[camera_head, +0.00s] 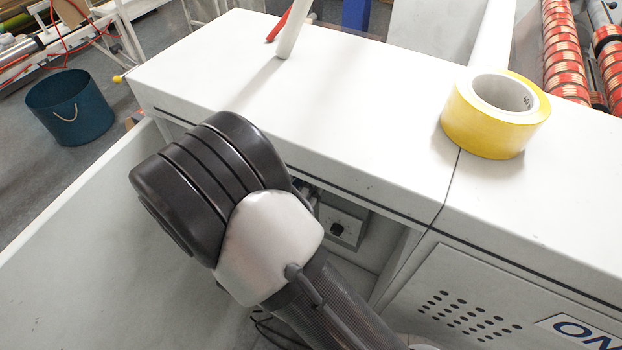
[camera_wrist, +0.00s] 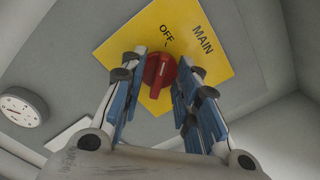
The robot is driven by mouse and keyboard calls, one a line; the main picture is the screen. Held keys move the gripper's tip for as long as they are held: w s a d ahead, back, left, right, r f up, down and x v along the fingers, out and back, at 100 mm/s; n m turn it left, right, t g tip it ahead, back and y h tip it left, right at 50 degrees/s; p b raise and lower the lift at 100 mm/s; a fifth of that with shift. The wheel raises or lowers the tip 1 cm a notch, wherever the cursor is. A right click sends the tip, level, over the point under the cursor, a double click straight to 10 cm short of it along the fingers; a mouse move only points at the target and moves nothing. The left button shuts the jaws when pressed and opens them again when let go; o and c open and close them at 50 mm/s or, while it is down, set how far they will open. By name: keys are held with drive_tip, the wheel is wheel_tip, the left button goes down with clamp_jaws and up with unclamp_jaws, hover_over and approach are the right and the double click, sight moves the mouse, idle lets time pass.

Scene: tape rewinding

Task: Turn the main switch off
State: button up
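The main switch is a red rotary knob (camera_wrist: 157,74) on a yellow plate (camera_wrist: 219,64) printed "OFF" and "MAIN", seen in the wrist view. Its grip bar runs roughly up and down in the picture, with a white line on it. The "OFF" mark is just above the knob. My gripper (camera_wrist: 160,76) is open, its blue-padded fingers on either side of the knob. I cannot tell whether a pad touches it. In the head view my arm hides the gripper and the switch.
A round white gauge (camera_wrist: 22,108) sits left of the plate in the wrist view. In the head view, a yellow tape roll (camera_head: 492,116) stands on the white machine top (camera_head: 370,105). A small black knob on a grey box (camera_head: 340,229) shows below the top's edge. A blue bin (camera_head: 72,107) stands on the floor.

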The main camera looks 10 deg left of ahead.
drive_tip(key=v, duration=1.2)
